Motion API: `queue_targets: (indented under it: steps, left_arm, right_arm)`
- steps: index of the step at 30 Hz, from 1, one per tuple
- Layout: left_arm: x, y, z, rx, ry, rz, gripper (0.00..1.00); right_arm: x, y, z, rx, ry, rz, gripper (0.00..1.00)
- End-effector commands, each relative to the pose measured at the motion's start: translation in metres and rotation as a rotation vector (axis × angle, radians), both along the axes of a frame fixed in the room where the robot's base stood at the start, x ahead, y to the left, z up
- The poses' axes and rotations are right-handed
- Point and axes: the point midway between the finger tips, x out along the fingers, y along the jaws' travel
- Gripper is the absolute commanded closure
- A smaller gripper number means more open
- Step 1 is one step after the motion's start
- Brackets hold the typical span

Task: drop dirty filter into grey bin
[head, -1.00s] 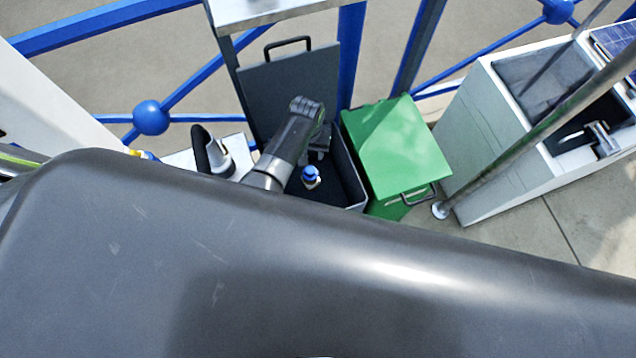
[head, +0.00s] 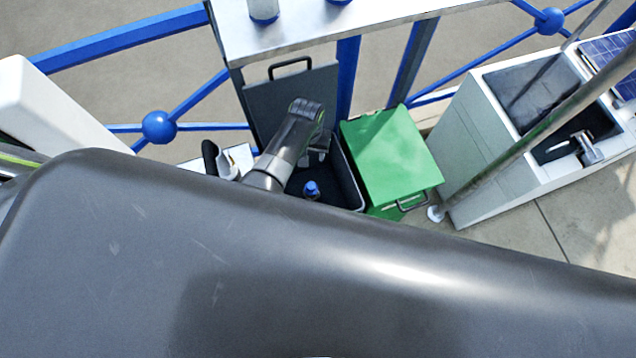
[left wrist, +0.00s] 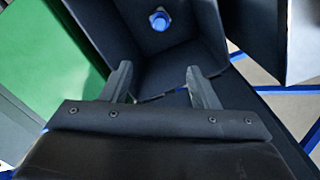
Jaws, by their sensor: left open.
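The grey bin (head: 349,181) stands with its lid (head: 291,98) raised, left of the green bin. A small filter with a blue top (head: 311,188) is inside the grey bin; its lower part is hidden in the head view. In the left wrist view the filter (left wrist: 159,20) lies in the dark bin, beyond and apart from the fingertips. My left gripper (head: 318,155) is over the grey bin. Its two fingers (left wrist: 158,70) are spread with nothing between them. My right gripper does not show.
A closed green bin (head: 391,155) stands right beside the grey bin. A metal-topped counter (head: 300,22) with blue-based items is behind. A white cabinet with a sink (head: 520,130) and a slanting pole (head: 520,140) are at right. Blue railings run behind.

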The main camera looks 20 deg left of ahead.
Motion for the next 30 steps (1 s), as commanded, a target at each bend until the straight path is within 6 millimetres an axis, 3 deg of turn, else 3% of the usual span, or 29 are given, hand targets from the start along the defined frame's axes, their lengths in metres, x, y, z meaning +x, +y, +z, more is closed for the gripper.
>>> queue_targets:
  steps: [1, 14, 20, 21, 30]
  left_arm:
    - [0.000, 0.000, 0.013, 0.000, 0.000, 0.000, 0.45]
    - [0.001, 0.000, 0.061, 0.000, -0.002, 0.000, 0.45]
    - [0.000, 0.000, 0.094, 0.000, -0.001, 0.001, 0.45]
    - [0.001, 0.000, 0.093, -0.001, -0.003, 0.001, 0.45]
    - [0.000, 0.000, 0.113, 0.000, -0.001, 0.000, 0.45]
  right_arm:
    - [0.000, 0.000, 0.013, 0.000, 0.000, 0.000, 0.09]
    - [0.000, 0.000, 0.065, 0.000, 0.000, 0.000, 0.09]
    - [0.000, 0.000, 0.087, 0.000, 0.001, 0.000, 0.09]
    - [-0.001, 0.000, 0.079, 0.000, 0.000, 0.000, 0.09]
    - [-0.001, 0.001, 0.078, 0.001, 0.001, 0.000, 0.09]
